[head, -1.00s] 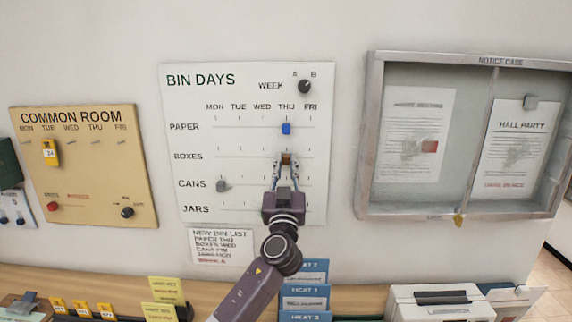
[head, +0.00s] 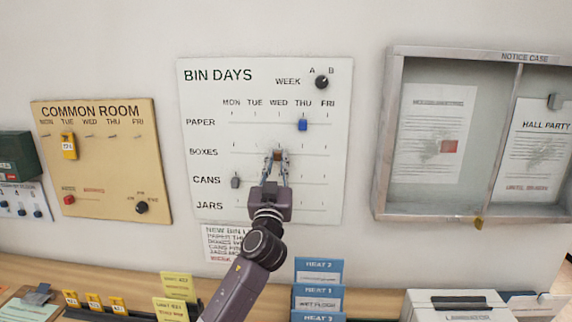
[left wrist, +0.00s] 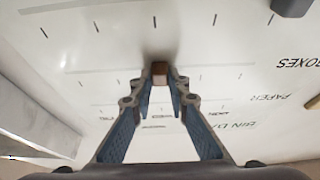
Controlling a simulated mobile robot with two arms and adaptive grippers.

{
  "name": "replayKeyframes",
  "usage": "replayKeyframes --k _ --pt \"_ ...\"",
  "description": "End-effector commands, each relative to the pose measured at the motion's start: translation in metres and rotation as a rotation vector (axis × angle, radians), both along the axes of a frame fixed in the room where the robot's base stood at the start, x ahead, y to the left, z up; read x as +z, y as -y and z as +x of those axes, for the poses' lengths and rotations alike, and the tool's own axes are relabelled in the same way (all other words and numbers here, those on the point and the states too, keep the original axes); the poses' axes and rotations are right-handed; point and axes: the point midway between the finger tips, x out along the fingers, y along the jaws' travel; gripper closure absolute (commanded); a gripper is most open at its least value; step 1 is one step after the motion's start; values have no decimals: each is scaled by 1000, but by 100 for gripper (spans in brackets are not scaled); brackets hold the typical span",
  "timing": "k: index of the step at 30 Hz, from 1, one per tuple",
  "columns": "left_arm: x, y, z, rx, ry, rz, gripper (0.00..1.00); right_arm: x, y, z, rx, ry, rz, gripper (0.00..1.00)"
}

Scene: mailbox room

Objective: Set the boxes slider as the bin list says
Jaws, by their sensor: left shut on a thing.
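The white BIN DAYS board (head: 215,95) hangs on the wall with rows PAPER, BOXES, CANS and JARS. The brown boxes slider (head: 278,155) sits on the BOXES row under WED. My left gripper (head: 277,158) is shut on it from below; the slider also shows between the fingertips in the left wrist view (left wrist: 160,70). The bin list (head: 222,242) is below the board, its right part hidden by my arm now; earlier its line reads BOXES WED. My right gripper is not in view.
The blue paper slider (head: 303,125) is under THU. The grey cans slider (head: 235,182) is near MON. The week knob (head: 321,82) is at the board's top right. The notice case (head: 382,150) is to the right, the common room board (head: 105,165) to the left. My gripper hides part of the lower rows.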

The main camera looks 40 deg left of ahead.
Motion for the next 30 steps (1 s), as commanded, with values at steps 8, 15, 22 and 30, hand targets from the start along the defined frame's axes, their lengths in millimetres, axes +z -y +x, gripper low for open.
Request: replayKeyframes --k 8,15,22,30 --pt "-1 1 1 -1 -2 -1 73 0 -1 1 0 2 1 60" --pt "-1 1 1 -1 -1 0 67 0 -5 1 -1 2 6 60" --pt "-6 6 -7 -3 -2 -4 67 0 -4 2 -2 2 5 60" --pt "-27 32 -50 -3 -2 -6 67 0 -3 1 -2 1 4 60"
